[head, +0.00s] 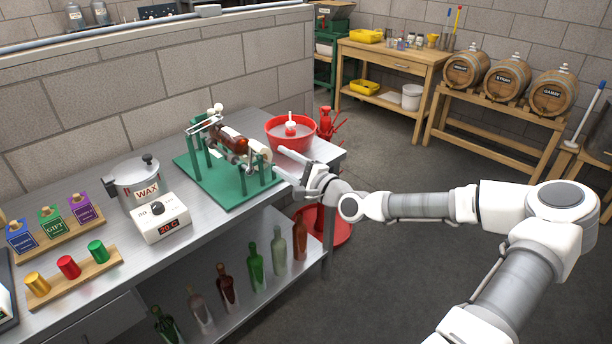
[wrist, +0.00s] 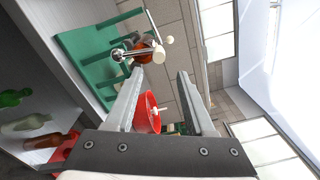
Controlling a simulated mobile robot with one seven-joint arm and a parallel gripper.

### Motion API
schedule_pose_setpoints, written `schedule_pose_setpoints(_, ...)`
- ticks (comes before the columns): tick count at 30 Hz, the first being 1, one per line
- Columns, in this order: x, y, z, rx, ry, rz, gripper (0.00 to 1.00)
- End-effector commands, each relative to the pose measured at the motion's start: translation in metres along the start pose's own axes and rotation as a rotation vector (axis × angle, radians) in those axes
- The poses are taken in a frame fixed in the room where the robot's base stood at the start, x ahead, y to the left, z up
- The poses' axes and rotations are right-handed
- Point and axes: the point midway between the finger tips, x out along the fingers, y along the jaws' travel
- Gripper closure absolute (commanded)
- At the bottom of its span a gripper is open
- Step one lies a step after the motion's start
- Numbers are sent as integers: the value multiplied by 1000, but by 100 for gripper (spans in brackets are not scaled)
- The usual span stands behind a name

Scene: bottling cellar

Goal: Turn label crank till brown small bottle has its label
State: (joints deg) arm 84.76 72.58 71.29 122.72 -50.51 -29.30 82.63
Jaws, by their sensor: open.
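The labelling machine stands on the steel bench, with a green base (head: 222,182) and green posts. The brown small bottle (head: 226,141) lies across it; a pale patch shows on its upper side, but I cannot tell whether it is a fixed label. The crank (head: 265,155) is at the machine's right end, with pale knobs; in the wrist view the crank (wrist: 137,52) shows as a metal bar in front of the bottle (wrist: 144,42). My gripper (head: 284,178) is open and empty, just right of the crank. In the wrist view my fingers (wrist: 160,74) point toward it, apparently not touching.
A red basin (head: 290,137) stands close behind the machine. A wax pot (head: 136,183), a control box (head: 160,219) and coloured spools (head: 68,267) are to the left. Several bottles (head: 255,264) stand on the shelf below. Open floor lies to the right.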

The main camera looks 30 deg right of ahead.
Motion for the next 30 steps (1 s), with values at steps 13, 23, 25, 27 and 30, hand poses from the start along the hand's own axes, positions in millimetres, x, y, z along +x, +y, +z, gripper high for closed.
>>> schedule_pose_setpoints(13, -68, -1, -1, 3, 2, -3, 46)
schedule_pose_setpoints(23, -79, -1, 0, 0, -1, -2, 46)
schedule_pose_setpoints(25, -79, -1, 0, 0, -1, -2, 46)
schedule_pose_setpoints(27, -79, -1, 0, 0, -1, -2, 46)
schedule_pose_setpoints(30, -79, -1, 0, 0, 0, -2, 46)
